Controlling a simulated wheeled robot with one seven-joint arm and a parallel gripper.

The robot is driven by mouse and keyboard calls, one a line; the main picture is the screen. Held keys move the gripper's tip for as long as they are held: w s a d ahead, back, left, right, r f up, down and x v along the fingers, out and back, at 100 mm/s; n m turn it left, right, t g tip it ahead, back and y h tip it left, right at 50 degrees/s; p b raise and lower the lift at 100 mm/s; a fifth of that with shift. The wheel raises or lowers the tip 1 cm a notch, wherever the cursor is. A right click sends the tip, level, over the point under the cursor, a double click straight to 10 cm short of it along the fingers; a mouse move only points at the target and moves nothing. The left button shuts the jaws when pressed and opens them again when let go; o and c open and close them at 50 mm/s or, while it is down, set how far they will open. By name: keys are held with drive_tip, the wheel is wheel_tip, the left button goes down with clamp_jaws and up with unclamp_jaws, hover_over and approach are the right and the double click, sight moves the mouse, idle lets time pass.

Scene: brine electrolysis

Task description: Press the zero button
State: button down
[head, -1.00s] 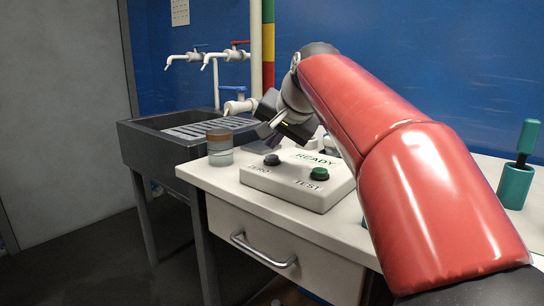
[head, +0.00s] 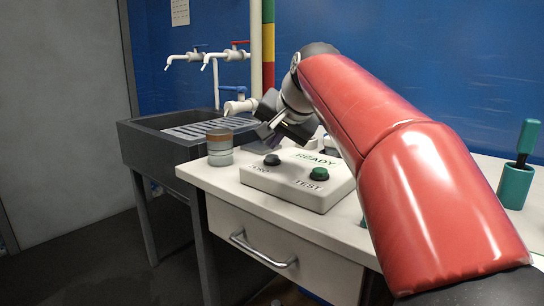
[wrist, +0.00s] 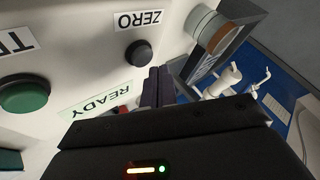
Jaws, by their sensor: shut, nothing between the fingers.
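The control box (head: 298,180) is a pale box on the bench with a small black button (head: 271,160) beside the ZERO label (head: 258,169). The black button also shows in the wrist view (wrist: 139,53), next to its ZERO label (wrist: 139,20). My gripper (head: 268,139) is shut and empty, above the box and close to the black button. In the wrist view my closed fingertips (wrist: 158,76) appear just below and right of the button, with a visible offset. I cannot tell the exact gap to the box.
A green button (head: 319,174) sits beside the TEST label on the same box. A jar (head: 220,147) stands at the bench's left corner. A dark sink (head: 160,147) with taps is behind left. A green-handled object (head: 516,185) stands on the bench at right.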

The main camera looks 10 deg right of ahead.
sight(274, 157)
drive_tip(key=shift+f, duration=0.15)
drive_tip(key=shift+f, duration=0.3)
drive_tip(key=shift+f+b, duration=0.5)
drive_tip(key=shift+b, duration=0.1)
idle(0.7)
drive_tip(key=shift+r, duration=0.1)
drive_tip(key=shift+r+p, duration=0.85)
drive_tip(key=shift+p, duration=0.1)
wheel_tip(274, 157, up, 3)
drive_tip(key=p, duration=0.2)
drive_tip(key=shift+p, duration=0.4)
drive_tip(key=shift+r+p, duration=0.3)
drive_tip(key=shift+r, duration=0.75)
